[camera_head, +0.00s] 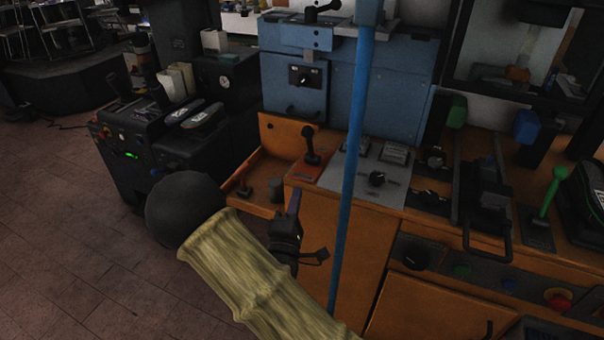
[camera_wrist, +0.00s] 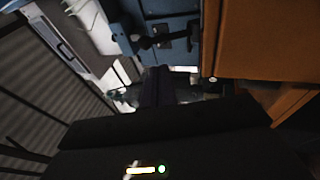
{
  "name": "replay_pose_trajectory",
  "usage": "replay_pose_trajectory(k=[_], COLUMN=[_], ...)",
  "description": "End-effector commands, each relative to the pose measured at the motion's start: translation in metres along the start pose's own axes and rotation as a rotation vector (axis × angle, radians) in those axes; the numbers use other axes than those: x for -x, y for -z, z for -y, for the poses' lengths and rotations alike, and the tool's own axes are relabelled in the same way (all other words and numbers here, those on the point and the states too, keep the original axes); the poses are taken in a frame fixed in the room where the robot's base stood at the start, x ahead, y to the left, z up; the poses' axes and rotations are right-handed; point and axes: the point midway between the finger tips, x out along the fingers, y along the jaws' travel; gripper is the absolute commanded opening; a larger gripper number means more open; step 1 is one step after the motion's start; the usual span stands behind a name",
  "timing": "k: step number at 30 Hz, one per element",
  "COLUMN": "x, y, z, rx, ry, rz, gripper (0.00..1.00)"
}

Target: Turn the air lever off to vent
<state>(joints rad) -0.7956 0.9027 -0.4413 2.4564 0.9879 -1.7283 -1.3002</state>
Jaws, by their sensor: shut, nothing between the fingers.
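Several levers show in the head view, and I cannot tell for certain which is the air lever. A black-knobbed lever (camera_head: 309,146) stands upright on an orange plate at the bench's left end. A green lever (camera_head: 551,192) leans right at the far right. My gripper (camera_head: 294,200) is shut and empty, in front of the orange cabinet, below and left of the black-knobbed lever and apart from it. Its dark fingers also show in the wrist view (camera_wrist: 156,76).
A blue upright post (camera_head: 358,130) crosses the view just right of my gripper. A blue machine housing (camera_head: 393,85) stands behind the bench. A black console (camera_head: 150,140) stands at left. The orange cabinet front (camera_head: 332,240) is close to my gripper. Tiled floor at left is clear.

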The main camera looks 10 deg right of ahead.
Motion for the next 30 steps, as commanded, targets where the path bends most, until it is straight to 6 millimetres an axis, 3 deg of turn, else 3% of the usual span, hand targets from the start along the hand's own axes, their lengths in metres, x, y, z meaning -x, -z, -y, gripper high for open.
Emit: replay_pose_trajectory(k=[21,30], x=[-0.116,-0.135], y=[-0.001,0.000], z=[-0.001,0.000], rx=[-0.002,-0.001], ry=[-0.001,0.001], rz=[0.002,-0.001], gripper=[0.00,0.00])
